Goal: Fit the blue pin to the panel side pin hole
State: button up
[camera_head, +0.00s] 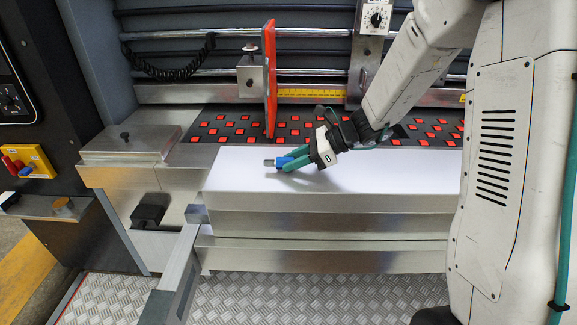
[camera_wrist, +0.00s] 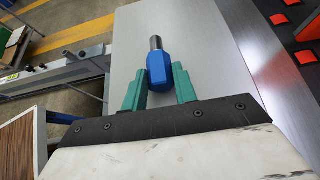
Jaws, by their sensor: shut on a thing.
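My gripper (camera_head: 291,160) has teal fingers and is shut on the blue pin (camera_head: 281,162), over the white-topped metal bench. The pin's grey metal tip points left in the head view. In the wrist view the blue pin (camera_wrist: 160,71) sits between the teal fingers (camera_wrist: 160,82), its metal tip pointing up and away. A yellow block (camera_head: 42,158) on the dark side panel (camera_head: 85,215) at far left carries red knobs and a small blue piece. I cannot make out which opening is the pin hole.
The white bench top (camera_head: 390,175) is clear around my gripper. An upright orange-red plate (camera_head: 270,75) stands behind it.

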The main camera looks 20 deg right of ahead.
dwell(0.3)
jog(key=shift+r, duration=2.55)
